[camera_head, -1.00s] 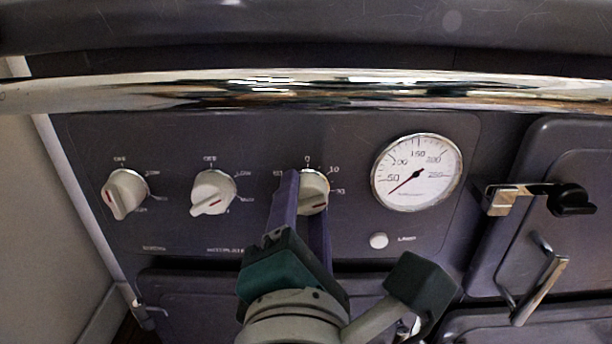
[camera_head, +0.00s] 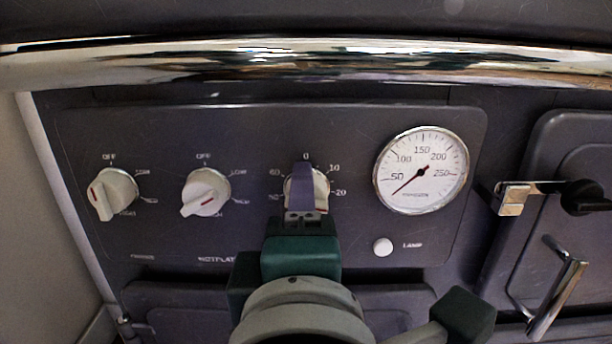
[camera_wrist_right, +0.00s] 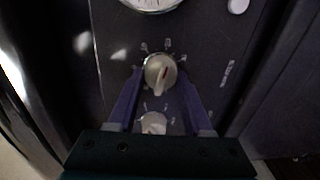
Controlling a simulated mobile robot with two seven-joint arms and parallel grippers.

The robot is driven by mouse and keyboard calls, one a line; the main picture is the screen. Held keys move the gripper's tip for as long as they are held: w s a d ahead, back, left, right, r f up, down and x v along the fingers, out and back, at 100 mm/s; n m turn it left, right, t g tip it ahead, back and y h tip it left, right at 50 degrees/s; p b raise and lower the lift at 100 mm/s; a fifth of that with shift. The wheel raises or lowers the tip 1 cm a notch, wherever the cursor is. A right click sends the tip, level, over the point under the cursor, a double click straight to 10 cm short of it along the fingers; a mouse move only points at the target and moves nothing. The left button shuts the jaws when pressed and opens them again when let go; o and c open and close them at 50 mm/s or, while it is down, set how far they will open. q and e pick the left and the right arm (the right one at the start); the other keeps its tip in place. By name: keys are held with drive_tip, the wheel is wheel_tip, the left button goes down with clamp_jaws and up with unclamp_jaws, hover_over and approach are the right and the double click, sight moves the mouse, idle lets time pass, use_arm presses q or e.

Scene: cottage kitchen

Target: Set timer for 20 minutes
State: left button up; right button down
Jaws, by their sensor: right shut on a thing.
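The white timer knob (camera_head: 321,187) is the third knob on the dark stove panel, with a dial reading 0 at the top and 10 and 20 on its right. My right gripper (camera_head: 306,190) comes up from below and is shut on this knob, one purple finger covering much of it. A short red mark shows on the knob's right part; its exact setting is hard to read. In the right wrist view the knob (camera_wrist_right: 160,72) sits between the two fingertips. My left gripper is not in view.
Two other white knobs, the far left one (camera_head: 113,194) and the hotplate one (camera_head: 206,192), stand to the left. A round gauge (camera_head: 421,171) and a white lamp button (camera_head: 383,247) are on the right. A chrome rail (camera_head: 300,62) runs above the panel.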

idle(0.3)
drive_tip(key=shift+c, duration=1.6)
unclamp_jaws()
drive_tip(key=shift+s, duration=0.1)
drive_tip(key=s+p, duration=0.1)
drive_tip(key=s, duration=0.8)
drive_tip(key=shift+s+r+p, duration=0.3)
drive_tip(key=shift+s+p, duration=0.05)
drive_tip(key=shift+s, duration=0.05)
